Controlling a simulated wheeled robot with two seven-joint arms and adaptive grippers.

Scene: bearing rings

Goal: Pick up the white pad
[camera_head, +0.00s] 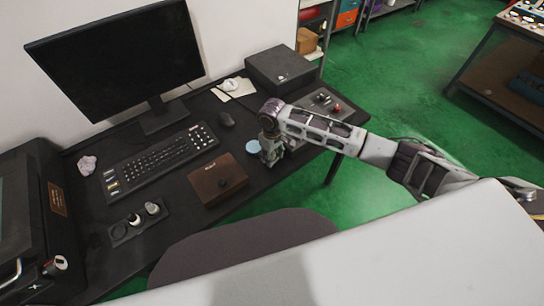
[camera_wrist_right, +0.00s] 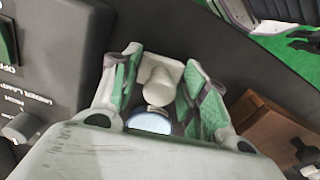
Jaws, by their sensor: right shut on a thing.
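My right gripper (camera_head: 270,150) is low over the dark desk, between the brown box and the desk's right end. In the right wrist view, its green-lined fingers (camera_wrist_right: 163,88) are closed on the sides of a white piece with a squarish plate and a round stub, which I take as the white pad (camera_wrist_right: 158,80). Whether it touches the desk is hard to tell. A pale blue disc (camera_head: 252,147) is right beside the gripper; a bluish round shape (camera_wrist_right: 150,122) also shows between the fingers in the wrist view. My left gripper is out of view.
A panel with red buttons (camera_head: 324,103) and a black box (camera_head: 280,68) stand behind. A chair back (camera_head: 240,240) is at the front.

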